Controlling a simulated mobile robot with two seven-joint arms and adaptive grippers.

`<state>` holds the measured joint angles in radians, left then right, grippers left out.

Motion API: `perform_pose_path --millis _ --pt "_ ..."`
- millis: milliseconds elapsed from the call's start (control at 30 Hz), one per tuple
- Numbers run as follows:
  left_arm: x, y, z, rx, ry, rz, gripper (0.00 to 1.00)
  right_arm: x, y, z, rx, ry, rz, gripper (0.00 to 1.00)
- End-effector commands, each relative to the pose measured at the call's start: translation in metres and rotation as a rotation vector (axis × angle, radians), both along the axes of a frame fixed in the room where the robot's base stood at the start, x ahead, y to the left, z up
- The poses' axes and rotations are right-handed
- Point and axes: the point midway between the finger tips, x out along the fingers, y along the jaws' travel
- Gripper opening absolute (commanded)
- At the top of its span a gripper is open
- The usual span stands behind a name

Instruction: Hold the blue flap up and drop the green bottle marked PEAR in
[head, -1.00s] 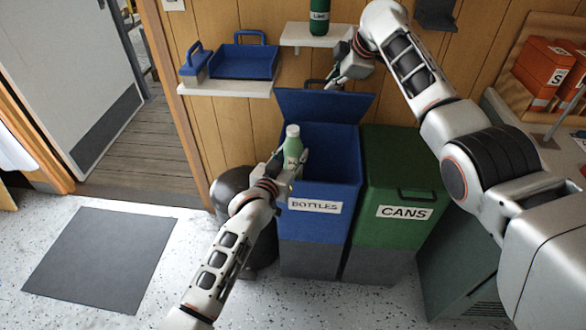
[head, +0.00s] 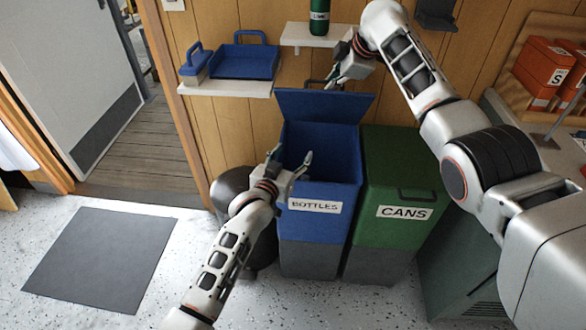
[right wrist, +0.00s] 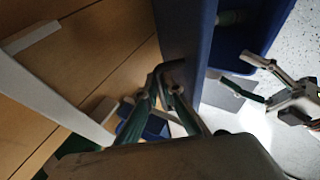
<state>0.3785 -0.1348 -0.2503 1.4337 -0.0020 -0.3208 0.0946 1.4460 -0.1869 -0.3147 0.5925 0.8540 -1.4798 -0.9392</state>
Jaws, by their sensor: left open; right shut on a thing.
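The blue flap (head: 325,106) of the BOTTLES bin (head: 318,250) stands raised at the back of the opening. My right gripper (head: 331,84) is shut on the flap's dark handle (right wrist: 172,72) at its top edge. My left gripper (head: 293,157) is open and empty over the bin's front left rim; it also shows at the right of the right wrist view (right wrist: 232,72). The green PEAR bottle is out of sight in the head view. A small green patch (right wrist: 231,18) shows by the bin opening in the right wrist view; I cannot tell if it is the bottle.
A green CANS bin (head: 400,165) with a closed lid stands right of the blue bin. A green bottle (head: 319,15) stands on a small wall shelf (head: 300,36) above. A blue tray (head: 243,65) sits on another shelf. A dark rounded bin (head: 232,186) stands at the left.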

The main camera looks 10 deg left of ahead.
Motion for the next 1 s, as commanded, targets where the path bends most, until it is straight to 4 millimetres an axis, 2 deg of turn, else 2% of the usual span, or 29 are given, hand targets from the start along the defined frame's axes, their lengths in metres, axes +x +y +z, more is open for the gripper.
perform_pose_path --millis 567,1000 --pt "-0.002 0.002 0.0 0.001 0.0 0.001 0.57 0.0 -0.002 -0.001 -0.004 0.0 0.0 0.0" --pt "-0.042 0.042 0.008 0.002 -0.001 0.0 0.57 0.0 -0.001 -0.001 -0.004 0.0 0.0 0.0"
